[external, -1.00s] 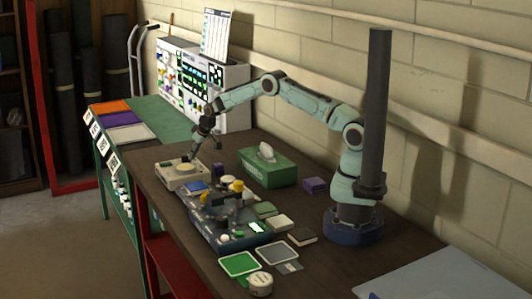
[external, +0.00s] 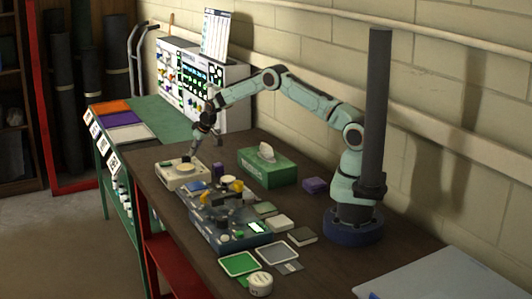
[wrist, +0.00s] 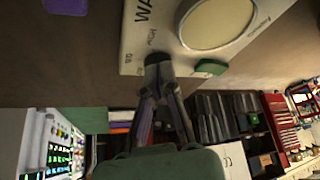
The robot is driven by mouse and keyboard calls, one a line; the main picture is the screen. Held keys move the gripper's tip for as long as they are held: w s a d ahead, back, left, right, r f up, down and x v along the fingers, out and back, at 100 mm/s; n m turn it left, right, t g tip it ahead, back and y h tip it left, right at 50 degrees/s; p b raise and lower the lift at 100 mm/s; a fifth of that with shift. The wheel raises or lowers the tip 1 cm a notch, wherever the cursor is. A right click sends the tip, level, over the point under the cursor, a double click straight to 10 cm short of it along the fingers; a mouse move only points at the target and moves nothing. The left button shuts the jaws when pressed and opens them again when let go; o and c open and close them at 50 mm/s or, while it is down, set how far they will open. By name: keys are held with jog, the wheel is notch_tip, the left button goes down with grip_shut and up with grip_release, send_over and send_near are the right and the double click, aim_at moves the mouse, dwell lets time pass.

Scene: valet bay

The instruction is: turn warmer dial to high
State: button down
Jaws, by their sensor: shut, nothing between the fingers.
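The warmer (external: 183,174) is a cream box with a round pale plate (external: 184,167) on top, at the far end of the dark bench. In the wrist view the warmer (wrist: 135,45) is at the top, with its large round plate (wrist: 217,20), partly readable lettering and a green part (wrist: 210,67) on its edge. My gripper (external: 192,157) points down at the warmer's back side. In the wrist view my gripper (wrist: 157,62) is shut, with its dark fingertips over the warmer's marked corner. The dial is not clearly visible; the fingertips may cover it. I cannot tell its setting or whether they touch it.
A green tissue box (external: 267,166) stands right of the warmer. A blue tray (external: 205,230) with several parts stands in front of it. A white panel (external: 212,85) stands behind.

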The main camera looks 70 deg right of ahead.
jog(key=shift+r, duration=2.3)
